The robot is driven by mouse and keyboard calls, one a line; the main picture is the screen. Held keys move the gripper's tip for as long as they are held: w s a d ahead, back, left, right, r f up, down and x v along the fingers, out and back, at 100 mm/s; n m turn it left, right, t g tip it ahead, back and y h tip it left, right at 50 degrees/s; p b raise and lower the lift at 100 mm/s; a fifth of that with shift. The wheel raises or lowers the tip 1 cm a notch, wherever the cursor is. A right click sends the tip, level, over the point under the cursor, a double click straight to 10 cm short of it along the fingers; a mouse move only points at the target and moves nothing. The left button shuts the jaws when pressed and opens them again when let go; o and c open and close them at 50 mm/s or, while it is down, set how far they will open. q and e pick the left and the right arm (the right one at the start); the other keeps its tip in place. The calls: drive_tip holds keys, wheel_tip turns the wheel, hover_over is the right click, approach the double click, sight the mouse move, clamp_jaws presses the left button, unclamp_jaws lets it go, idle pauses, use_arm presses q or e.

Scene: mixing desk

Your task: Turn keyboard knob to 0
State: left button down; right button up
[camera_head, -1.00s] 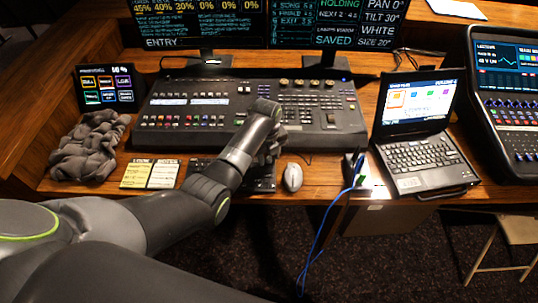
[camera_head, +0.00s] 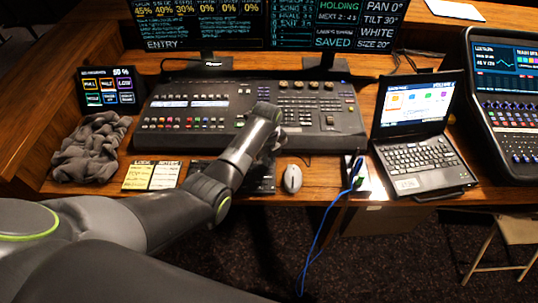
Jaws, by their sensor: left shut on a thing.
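A small black keyboard (camera_head: 264,187) lies on the desk in front of the large console, left of the mouse. My left arm covers most of it. My left gripper (camera_head: 270,158) points down over the keyboard's back edge, behind my wrist. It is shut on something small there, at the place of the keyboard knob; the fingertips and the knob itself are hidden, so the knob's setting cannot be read. A small screen (camera_head: 110,90) at the left shows coloured tiles and a readout that looks like 50 %. My right gripper is out of view.
The large console (camera_head: 330,112) stands right behind my gripper. A white mouse (camera_head: 292,179) is close on the right, then a blue cable (camera_head: 331,215) and a laptop (camera_head: 416,155). Note cards (camera_head: 152,175) and a crumpled grey cloth (camera_head: 92,149) lie left.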

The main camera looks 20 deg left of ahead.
use_arm(q)
drive_tip(key=n+p, duration=0.2)
drive_tip(key=n, duration=0.2)
drive_tip(key=shift+r+n, duration=0.15)
drive_tip(key=shift+n, duration=0.15)
drive_tip(key=n+p, duration=0.2)
drive_tip(key=n, duration=0.8)
drive_tip(key=shift+w+n+p, duration=0.1)
drive_tip(key=shift+n+p, duration=0.3)
drive_tip(key=n, duration=0.6)
drive_tip(key=shift+y, duration=0.3)
drive_tip(key=shift+n, duration=0.3)
drive_tip(key=c, duration=1.3)
unclamp_jaws()
drive_tip(key=shift+c, duration=0.2)
